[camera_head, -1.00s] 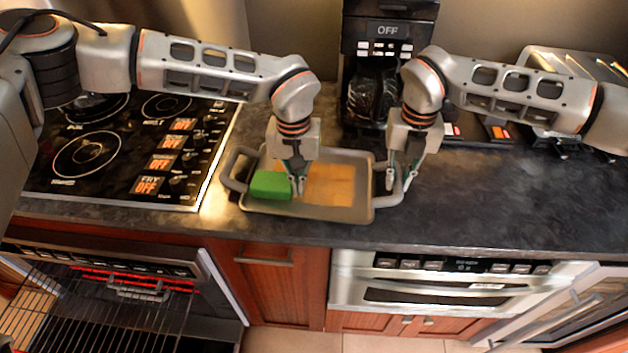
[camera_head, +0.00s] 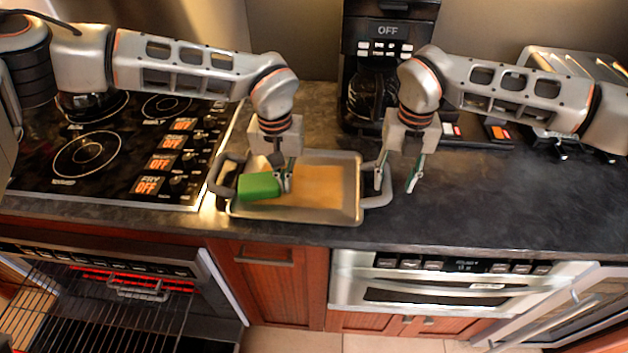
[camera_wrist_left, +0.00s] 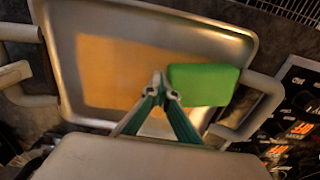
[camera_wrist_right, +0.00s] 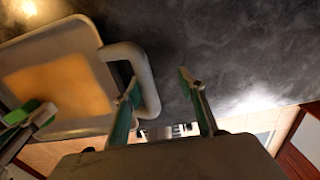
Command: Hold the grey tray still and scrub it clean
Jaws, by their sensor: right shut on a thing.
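The grey tray (camera_head: 352,205) lies on the dark counter, with an orange-brown stain (camera_head: 318,187) across its floor. A green sponge (camera_head: 260,186) lies in the tray's left part; the left wrist view shows it too (camera_wrist_left: 203,84). My left gripper (camera_head: 285,187) points down into the tray. Its fingertips are close together beside the sponge's right end, and no part of the sponge shows between them. My right gripper (camera_head: 395,186) is shut on the tray's right handle (camera_wrist_right: 150,85). Its fingers look spread there, the handle close to one finger.
The stove (camera_head: 100,150) is left of the tray, and a coffee maker (camera_head: 375,75) stands behind. An open oven with a rack (camera_head: 90,310) is below left; an open door (camera_head: 570,305) is below right.

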